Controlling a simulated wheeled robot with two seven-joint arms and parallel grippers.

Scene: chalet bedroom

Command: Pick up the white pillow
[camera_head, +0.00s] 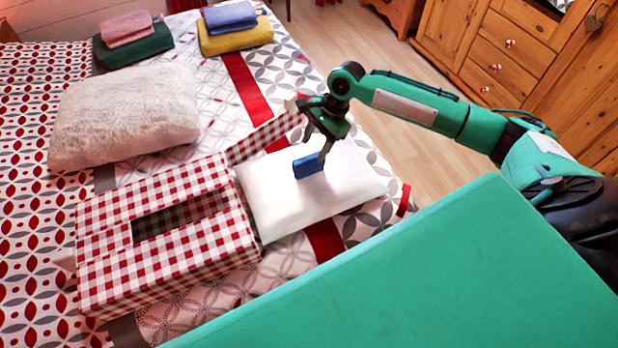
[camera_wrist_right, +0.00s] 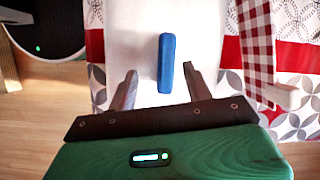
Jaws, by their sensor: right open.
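The white pillow (camera_head: 345,190) lies flat on the bed, right of a red-checked box. It also fills the middle of the right wrist view (camera_wrist_right: 130,40). A small blue block (camera_head: 308,166) is at the pillow's top; I cannot tell if it rests fully on it. My right gripper (camera_head: 318,148) is over the pillow, pointing down near the block. In the right wrist view its open fingers (camera_wrist_right: 160,84) stand on either side of the block's near end (camera_wrist_right: 171,62), with nothing clearly gripped. My left gripper is not in view.
The checked box (camera_head: 92,250) has a dark opening and a raised flap beside the pillow. A fluffy cream pillow (camera_head: 125,115) lies behind left. Folded towels, green (camera_head: 135,47) and yellow (camera_head: 236,38), lie at the back. Wooden drawers (camera_head: 500,60) stand right, across open floor.

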